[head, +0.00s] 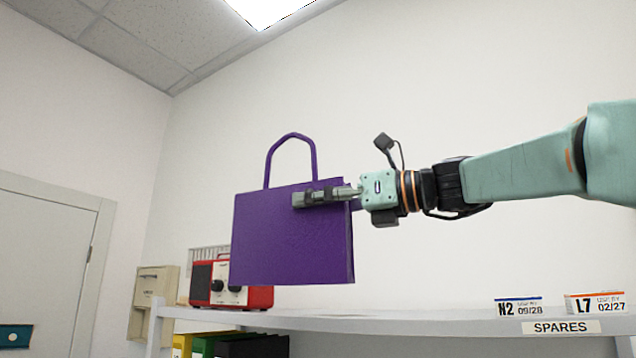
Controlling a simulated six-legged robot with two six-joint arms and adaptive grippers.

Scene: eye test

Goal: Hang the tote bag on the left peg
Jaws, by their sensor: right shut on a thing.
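The purple tote bag (290,240) hangs upright in the air in the middle of the head view, its looped handle (291,140) pointing up. My right gripper (308,198) comes in from the right and is shut on the bag near its upper right edge. One finger lies across the bag's front face. The bag is in front of and partly above the shelf. No peg shows in this view. My left gripper is not in view.
A shelf (400,322) runs below, with a red radio (258,298) at its left, partly behind the bag. Two small labelled boxes, one marked N2 (519,307) and one marked L7 (596,303), stand at its right. A door (45,265) is far left. The shelf's middle is clear.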

